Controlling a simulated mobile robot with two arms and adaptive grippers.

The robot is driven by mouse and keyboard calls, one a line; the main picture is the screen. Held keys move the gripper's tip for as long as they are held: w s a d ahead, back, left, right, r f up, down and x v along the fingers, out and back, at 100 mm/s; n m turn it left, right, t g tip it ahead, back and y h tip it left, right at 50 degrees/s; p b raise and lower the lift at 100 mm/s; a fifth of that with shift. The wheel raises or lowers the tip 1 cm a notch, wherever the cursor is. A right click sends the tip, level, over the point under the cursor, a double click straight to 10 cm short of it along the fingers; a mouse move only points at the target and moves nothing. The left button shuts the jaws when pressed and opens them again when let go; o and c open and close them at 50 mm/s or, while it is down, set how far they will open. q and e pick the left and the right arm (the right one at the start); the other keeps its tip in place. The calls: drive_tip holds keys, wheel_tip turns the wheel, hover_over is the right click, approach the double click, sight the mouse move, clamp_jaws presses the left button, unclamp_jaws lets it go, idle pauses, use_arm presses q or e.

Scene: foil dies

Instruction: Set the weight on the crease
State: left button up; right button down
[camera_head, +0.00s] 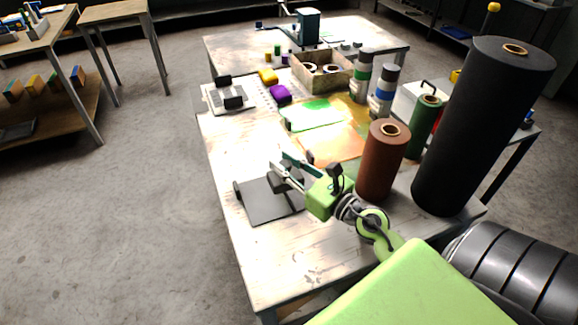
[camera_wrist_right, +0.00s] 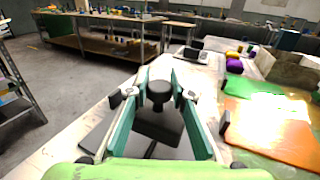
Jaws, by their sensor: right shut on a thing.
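My right gripper (camera_head: 284,172) reaches in over the near part of the table. In the right wrist view its two green fingers (camera_wrist_right: 158,92) are closed around the knob of a black weight (camera_wrist_right: 157,124), a dark block with a round knob on top. In the head view the weight (camera_head: 287,183) is partly hidden by the gripper. Below it lies a flat dark grey sheet (camera_head: 262,206) with a small black piece at its left edge. I cannot make out a crease line, nor whether the weight touches the sheet. My left gripper is not in view.
A brown roll (camera_head: 382,165) and a tall black roll (camera_head: 478,130) stand right of the gripper. Orange (camera_head: 336,146) and green (camera_head: 316,113) sheets lie beyond. A wooden box (camera_head: 321,76) and a keypad-like device (camera_head: 227,97) are further back. The table's front left is clear.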

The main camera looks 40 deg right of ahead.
drive_tip(key=shift+w+d+f, duration=0.1)
drive_tip(key=shift+w+f, duration=0.1)
drive_tip(key=shift+w, duration=0.1)
drive_tip(key=f, duration=0.1)
drive_tip(key=f+b, duration=0.2)
drive_tip(key=shift+w+f, duration=0.25)
drive_tip(key=shift+w, duration=0.05)
drive_tip(key=shift+s+r, duration=0.1)
drive_tip(key=c, duration=2.2)
unclamp_jaws()
drive_tip(key=shift+f, duration=0.45)
drive_tip(key=o, duration=0.4)
drive_tip(key=shift+r, duration=0.1)
drive_tip(key=shift+s, duration=0.1)
